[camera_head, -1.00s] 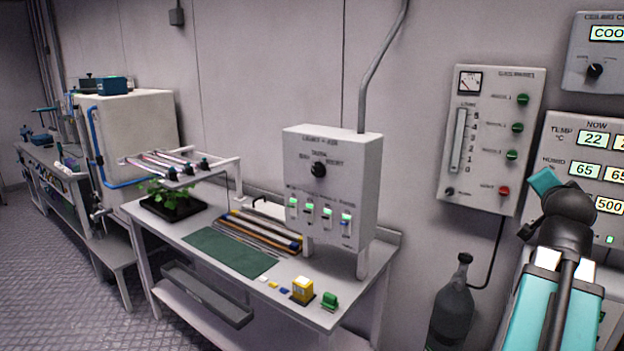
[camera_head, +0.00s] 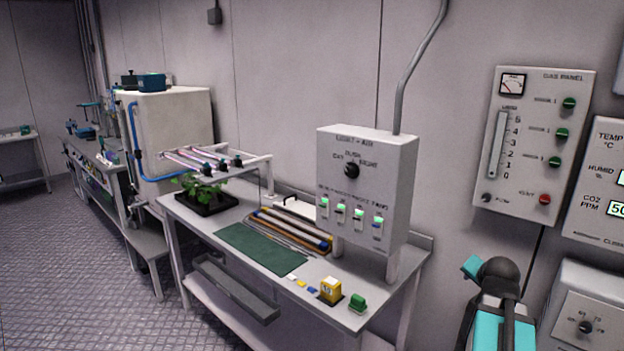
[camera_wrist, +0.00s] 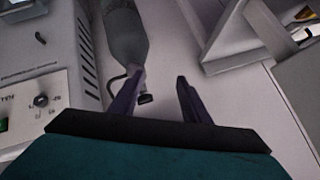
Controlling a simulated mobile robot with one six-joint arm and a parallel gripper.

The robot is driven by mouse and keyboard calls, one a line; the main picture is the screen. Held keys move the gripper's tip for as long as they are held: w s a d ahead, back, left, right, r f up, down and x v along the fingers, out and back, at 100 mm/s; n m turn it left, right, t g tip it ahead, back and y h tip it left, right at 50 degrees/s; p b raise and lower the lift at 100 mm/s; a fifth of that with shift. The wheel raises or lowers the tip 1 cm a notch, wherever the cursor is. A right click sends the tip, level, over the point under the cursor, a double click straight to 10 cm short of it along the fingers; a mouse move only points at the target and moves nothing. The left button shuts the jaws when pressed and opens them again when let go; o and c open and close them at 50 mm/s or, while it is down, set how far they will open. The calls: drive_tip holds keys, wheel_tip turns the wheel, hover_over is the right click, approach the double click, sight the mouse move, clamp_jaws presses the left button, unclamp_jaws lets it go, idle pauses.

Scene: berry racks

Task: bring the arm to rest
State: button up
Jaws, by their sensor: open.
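My arm (camera_head: 500,318) shows at the lower right of the head view, teal with a dark joint at its top, in front of the wall. My gripper's jaws are not clearly seen there. In the wrist view my gripper (camera_wrist: 158,88) has its two dark fingers apart, with nothing held between them. A grey bottle (camera_wrist: 118,35) lies beyond the left finger, its dark neck end showing between the fingers. I cannot tell how far it is from the fingertips.
A workbench (camera_head: 349,318) carries a light box (camera_head: 362,205), a green mat (camera_head: 258,249), a plant tray (camera_head: 207,206) and a yellow block (camera_head: 330,290). A gas panel (camera_head: 530,140) hangs on the wall. Open floor (camera_head: 75,270) lies at the left.

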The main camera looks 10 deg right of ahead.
drive_tip(key=s+a+f+n+g+y, duration=0.1)
drive_tip(key=a+f+n+g+y, duration=0.2)
drive_tip(key=a+f, duration=1.25)
drive_tip(key=s+a+f+n+g+y, duration=0.2)
drive_tip(key=a+f+n+g, duration=0.15)
drive_tip(key=a+f, duration=1.15)
drive_tip(key=s+a+f+n+g, duration=0.3)
drive_tip(key=s+a+f, duration=0.4)
drive_tip(key=s+f, duration=0.3)
drive_tip(key=s+a+f+n+g, duration=0.4)
drive_tip(key=s+a+f, duration=0.3)
drive_tip(key=s+f, duration=0.4)
drive_tip(key=s, duration=0.5)
drive_tip(key=shift+s+a+f+y, duration=0.2)
drive_tip(key=shift+a+y, duration=0.1)
drive_tip(key=shift+a, duration=0.1)
